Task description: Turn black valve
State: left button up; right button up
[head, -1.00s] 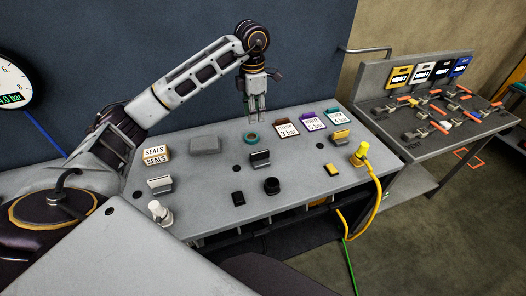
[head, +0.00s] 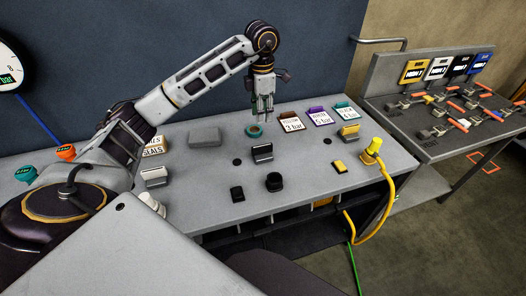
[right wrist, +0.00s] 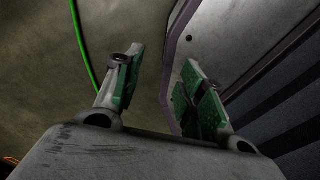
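The valves with orange-red handles sit in rows on a dark slanted bench (head: 450,141) at the right of the head view. A black label card (head: 461,66) stands behind them, between white and blue cards; which valve belongs to it I cannot tell. My left gripper (head: 265,116) points down above the grey table (head: 215,204), close to a teal ring (head: 254,131). Its fingers look apart, with nothing clearly between them. My right gripper (right wrist: 166,82) shows in the right wrist view, its green-padded fingers apart and empty, with floor beyond.
A grey rail (head: 380,40) rises behind. Floor is open at the lower right.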

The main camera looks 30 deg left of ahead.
aim_at(262, 146)
pick_arm(q)
notch_tip(262, 146, down, 2)
jog(key=shift+f+b, duration=0.1)
jog(key=shift+b, duration=0.65)
pick_arm(e)
jog(key=shift+w+d+f, duration=0.2)
jog(key=shift+w+f, duration=0.1)
jog(key=shift+f, duration=0.25)
jog(key=shift+w+d+f, duration=0.2)
jog(key=shift+w+f, duration=0.1)
jog(key=shift+f, duration=0.2)
pick_arm(q)
jog(key=shift+f, duration=0.1)
pick_arm(e)
jog(key=shift+s, duration=0.2)
pick_arm(q)
notch_tip(262, 146, down, 12)
jog(key=shift+r+p, duration=0.1)
jog(key=shift+p, duration=0.4)
jog(key=shift+f, duration=0.9)
grip_shut()
pick_arm(e)
jog(key=shift+s+a+r, duration=0.25)
jog(key=shift+a+r, duration=0.2)
jog(key=shift+r, duration=0.05)
